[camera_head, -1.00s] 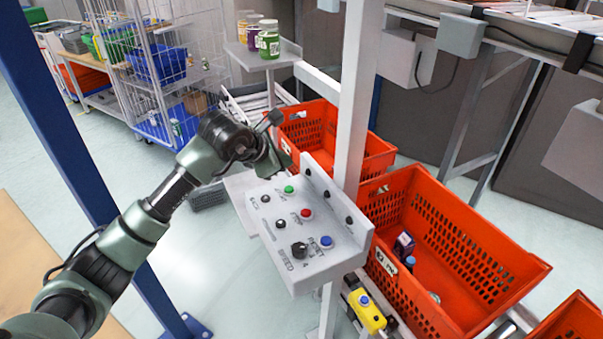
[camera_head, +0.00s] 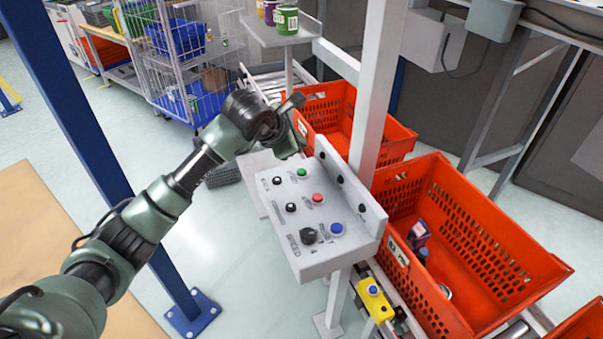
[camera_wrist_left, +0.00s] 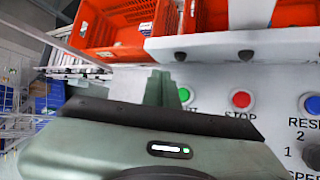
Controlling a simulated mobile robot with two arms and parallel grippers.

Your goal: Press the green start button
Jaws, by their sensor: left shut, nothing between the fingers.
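The green start button (camera_head: 302,173) sits at the far end of a grey control panel (camera_head: 318,258). In the left wrist view the green button (camera_wrist_left: 186,96) is partly hidden behind my finger. My left gripper (camera_head: 291,152) is shut and empty. It is just beyond and above the green button in the head view, and I cannot tell any contact. In the left wrist view the shut fingers (camera_wrist_left: 172,88) are just left of the button, over the panel's edge. My right gripper is not in view.
A red stop button (camera_head: 318,198), a blue reset button (camera_head: 336,228) and black knobs share the panel. Its raised back wall (camera_head: 352,193) and a grey post (camera_head: 378,90) stand close by. Orange totes (camera_head: 470,235) lie to the right. Open floor is left of the panel.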

